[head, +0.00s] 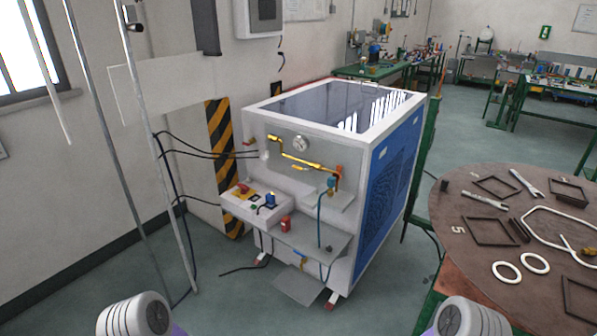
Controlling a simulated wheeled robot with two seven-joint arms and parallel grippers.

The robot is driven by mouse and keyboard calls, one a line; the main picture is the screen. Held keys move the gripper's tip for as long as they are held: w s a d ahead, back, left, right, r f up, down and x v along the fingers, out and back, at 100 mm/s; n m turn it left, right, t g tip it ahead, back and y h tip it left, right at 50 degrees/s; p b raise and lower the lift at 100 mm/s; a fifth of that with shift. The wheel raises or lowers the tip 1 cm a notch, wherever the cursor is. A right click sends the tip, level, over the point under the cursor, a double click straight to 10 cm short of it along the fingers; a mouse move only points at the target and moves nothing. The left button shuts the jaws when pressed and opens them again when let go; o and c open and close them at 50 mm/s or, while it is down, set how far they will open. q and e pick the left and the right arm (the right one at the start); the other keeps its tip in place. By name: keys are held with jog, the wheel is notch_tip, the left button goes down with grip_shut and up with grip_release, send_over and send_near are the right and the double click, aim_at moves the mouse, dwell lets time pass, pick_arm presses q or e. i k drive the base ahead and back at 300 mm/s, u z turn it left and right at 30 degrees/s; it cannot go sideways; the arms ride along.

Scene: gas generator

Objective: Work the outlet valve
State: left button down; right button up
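The gas generator (310,190) is a white and blue cabinet on feet in the middle of the head view. Its front carries a round gauge (300,143) and yellow piping (305,160). An orange-red fitting (338,174) and a blue-green part (331,184) sit at the right end of the piping, with a dark hose (319,220) hanging below. A yellow fitting (274,139) sits at the left end. I cannot tell which fitting is the outlet valve, or its position. Only rounded white parts of my two arms show at the bottom edge; both grippers are out of view.
A control box (255,207) with red and blue knobs is on the generator's front ledge. Black cables run to the left wall. A round brown table (470,235) with frames, rings and tools stands at right. The floor (385,300) before the generator is mostly clear.

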aim_at(301, 168)
jog(key=z, duration=0.6)
jog(key=i, duration=1.8)
jog(key=u, duration=0.65)
